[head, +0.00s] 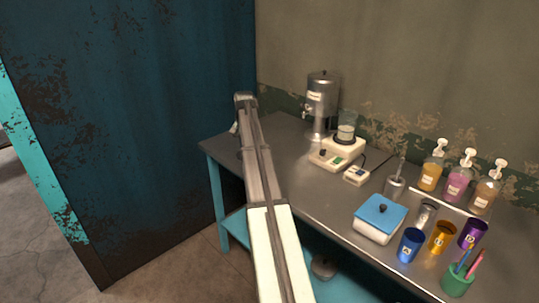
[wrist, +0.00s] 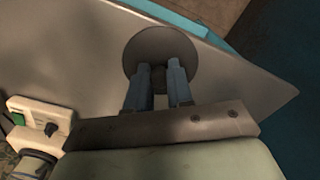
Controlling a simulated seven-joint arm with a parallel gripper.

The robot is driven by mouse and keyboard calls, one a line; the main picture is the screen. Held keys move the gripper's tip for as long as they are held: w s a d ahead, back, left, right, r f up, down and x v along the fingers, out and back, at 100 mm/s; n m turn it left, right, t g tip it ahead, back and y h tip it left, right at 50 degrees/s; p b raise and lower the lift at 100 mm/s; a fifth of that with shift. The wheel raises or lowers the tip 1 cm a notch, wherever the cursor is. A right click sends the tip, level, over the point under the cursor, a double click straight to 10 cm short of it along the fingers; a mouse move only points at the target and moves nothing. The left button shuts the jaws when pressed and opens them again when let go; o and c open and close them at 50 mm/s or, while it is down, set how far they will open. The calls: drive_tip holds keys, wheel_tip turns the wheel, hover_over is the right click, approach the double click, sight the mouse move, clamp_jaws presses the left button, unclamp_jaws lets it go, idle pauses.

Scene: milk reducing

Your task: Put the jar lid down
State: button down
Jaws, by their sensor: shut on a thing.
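The jar lid (wrist: 160,42) is a round grey disc with a small dark knob at its middle. In the wrist view my gripper (wrist: 158,74) is shut on the knob, one finger on each side. The lid is over the left end of the grey metal table (wrist: 75,50), near its edge and corner. I cannot tell whether it touches the tabletop or hangs just above it. In the head view my arm hides the lid and most of my gripper.
A blue-lidded box (head: 381,216), coloured cups and pump bottles (head: 458,185) fill the right side. The tabletop around the lid looks clear.

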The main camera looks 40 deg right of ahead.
drive_tip(key=w+d+r+m, duration=0.2)
drive_tip(key=d+m, duration=0.3)
drive_tip(key=d, duration=0.3)
drive_tip(key=w+d+r+m, duration=0.1)
drive_tip(key=d+r+m, duration=0.1)
drive_tip(key=d+m, duration=0.5)
drive_tip(key=shift+n, duration=0.6)
drive_tip(key=shift+d+f, duration=0.15)
drive_tip(key=shift+f, duration=1.55)
drive_tip(key=shift+d+f, duration=0.15)
drive_tip(key=shift+f, duration=1.5)
drive_tip(key=shift+d+f, duration=0.15)
drive_tip(key=shift+f, duration=1.55)
drive_tip(key=shift+f, duration=0.15)
drive_tip(key=c, duration=1)
unclamp_jaws()
wheel_tip(320, 180, up, 12)
